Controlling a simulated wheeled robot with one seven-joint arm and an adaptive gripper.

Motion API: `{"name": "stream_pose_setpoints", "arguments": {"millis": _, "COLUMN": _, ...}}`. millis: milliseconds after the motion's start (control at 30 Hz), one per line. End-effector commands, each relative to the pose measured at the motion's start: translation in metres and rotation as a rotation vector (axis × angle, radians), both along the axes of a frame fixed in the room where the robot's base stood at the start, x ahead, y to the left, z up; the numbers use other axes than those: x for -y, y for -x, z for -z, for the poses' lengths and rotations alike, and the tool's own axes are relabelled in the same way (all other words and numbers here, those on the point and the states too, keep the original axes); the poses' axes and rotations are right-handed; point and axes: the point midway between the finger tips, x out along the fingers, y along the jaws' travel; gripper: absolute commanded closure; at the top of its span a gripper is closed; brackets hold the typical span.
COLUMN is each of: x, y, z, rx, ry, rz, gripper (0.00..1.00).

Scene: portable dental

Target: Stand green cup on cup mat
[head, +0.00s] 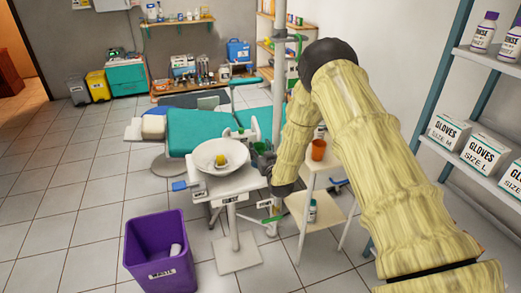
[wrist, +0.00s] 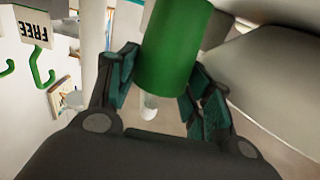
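The green cup (wrist: 172,48) sits between the two fingers of my gripper (wrist: 160,88) in the wrist view, with the pads close against its sides. Its far end runs out of the picture. In the head view my gripper (head: 263,160) is at the right side of the small white tray table, beside the white bowl, and a bit of green cup (head: 260,147) shows at the fingers. I cannot make out the cup mat in either view.
An orange cup (head: 318,149) stands on the cart (head: 326,168) to the right. A purple bin (head: 140,252) stands on the floor in front. Shelves with glove boxes (head: 484,155) are at the right.

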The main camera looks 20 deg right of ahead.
Motion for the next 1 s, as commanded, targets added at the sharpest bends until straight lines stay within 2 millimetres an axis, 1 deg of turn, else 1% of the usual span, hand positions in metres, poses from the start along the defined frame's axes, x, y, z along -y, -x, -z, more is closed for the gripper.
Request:
{"name": "stream_pose_setpoints", "arguments": {"millis": 33, "x": 0.000, "y": 0.002, "z": 0.007, "rx": -0.010, "ry": -0.002, "rz": 0.000, "gripper": 0.42}}
{"name": "stream_pose_setpoints", "arguments": {"millis": 333, "x": -0.001, "y": 0.004, "z": 0.009, "rx": -0.014, "ry": -0.002, "rz": -0.001, "gripper": 0.42}}
{"name": "stream_pose_setpoints", "arguments": {"millis": 467, "x": -0.001, "y": 0.004, "z": 0.004, "rx": -0.015, "ry": -0.002, "rz": -0.001, "gripper": 0.42}}
{"name": "stream_pose_setpoints", "arguments": {"millis": 567, "x": -0.001, "y": 0.004, "z": -0.005, "rx": -0.014, "ry": -0.003, "rz": -0.001, "gripper": 0.42}}
{"name": "stream_pose_setpoints", "arguments": {"millis": 633, "x": 0.000, "y": 0.013, "z": -0.001, "rx": -0.015, "ry": -0.002, "rz": 0.000, "gripper": 0.42}}
{"name": "stream_pose_setpoints", "arguments": {"millis": 867, "x": 0.002, "y": 0.051, "z": -0.005, "rx": -0.010, "ry": -0.002, "rz": 0.000, "gripper": 0.42}}
{"name": "stream_pose_setpoints", "arguments": {"millis": 1000, "x": 0.003, "y": 0.077, "z": -0.005, "rx": -0.010, "ry": -0.002, "rz": 0.001, "gripper": 0.42}}
